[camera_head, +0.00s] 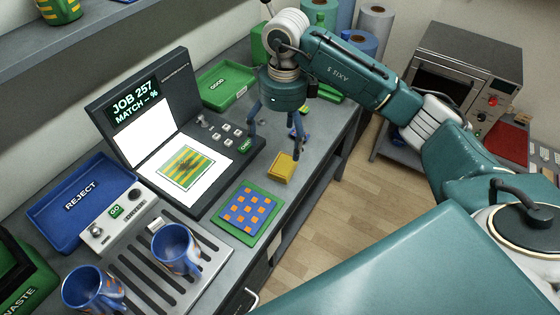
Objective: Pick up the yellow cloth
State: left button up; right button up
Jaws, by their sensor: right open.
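The yellow cloth (282,168) is a small folded block lying on the grey workbench (318,158), near its front edge. My right gripper (275,152) points down above and just behind the cloth, its two dark blue fingers spread apart with nothing between them. One fingertip is near the cloth's back right corner; I cannot tell whether it touches. My left gripper is not in view.
A green-edged blue and orange checked pad (247,212) lies left of the cloth. The job console (150,95), green GOOD tray (226,86), blue REJECT tray (78,203) and two blue mugs (176,250) (93,288) also occupy the bench. An oven (462,72) stands at right.

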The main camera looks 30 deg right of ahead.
aim_at(284, 165)
jog(key=f, duration=0.2)
jog(key=d+f+p, duration=0.1)
jog(key=f, duration=0.1)
jog(key=shift+s+d, duration=0.1)
jog(key=shift+s, duration=0.1)
jog(key=shift+f, duration=0.35)
jog(key=shift+f+p, duration=0.65)
jog(key=shift+p, duration=0.1)
notch_tip(284, 165, down, 4)
jog(key=shift+r+p, duration=0.2)
jog(key=shift+p, duration=0.6)
jog(key=shift+w+f, duration=0.1)
jog(key=shift+f, duration=0.25)
jog(key=c, duration=1.4)
